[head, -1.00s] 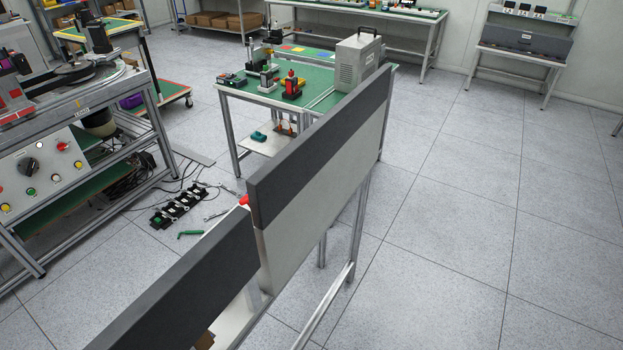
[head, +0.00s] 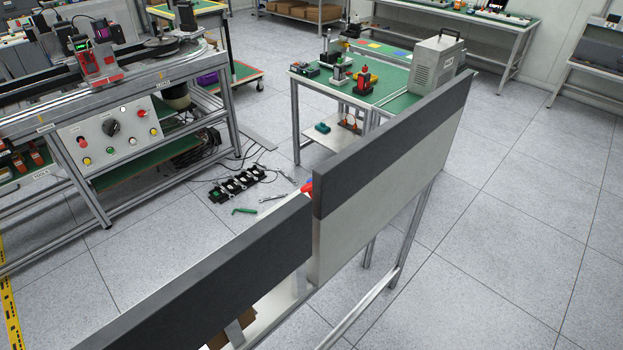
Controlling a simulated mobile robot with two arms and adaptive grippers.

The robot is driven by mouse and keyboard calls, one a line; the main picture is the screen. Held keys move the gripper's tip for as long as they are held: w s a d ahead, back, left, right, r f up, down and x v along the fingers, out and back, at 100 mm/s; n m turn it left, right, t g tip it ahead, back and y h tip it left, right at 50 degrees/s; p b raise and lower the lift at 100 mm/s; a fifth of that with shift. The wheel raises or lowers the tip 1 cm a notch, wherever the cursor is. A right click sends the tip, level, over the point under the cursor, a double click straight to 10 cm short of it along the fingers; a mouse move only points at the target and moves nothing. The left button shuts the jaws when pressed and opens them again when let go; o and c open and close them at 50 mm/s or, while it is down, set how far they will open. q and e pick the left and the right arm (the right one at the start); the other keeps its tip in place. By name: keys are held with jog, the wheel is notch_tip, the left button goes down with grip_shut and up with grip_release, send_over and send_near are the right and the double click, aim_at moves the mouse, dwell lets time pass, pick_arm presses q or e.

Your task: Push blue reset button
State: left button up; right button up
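No blue button can be made out for certain. Neither of my grippers is in view.
Grey-and-white partition panels (head: 390,160) on a metal frame cross the foreground. A green-topped table (head: 385,95) stands behind them. A black strip of parts (head: 238,184), a green tool (head: 244,211) and cables lie on the floor. Open floor (head: 510,225) is at right.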

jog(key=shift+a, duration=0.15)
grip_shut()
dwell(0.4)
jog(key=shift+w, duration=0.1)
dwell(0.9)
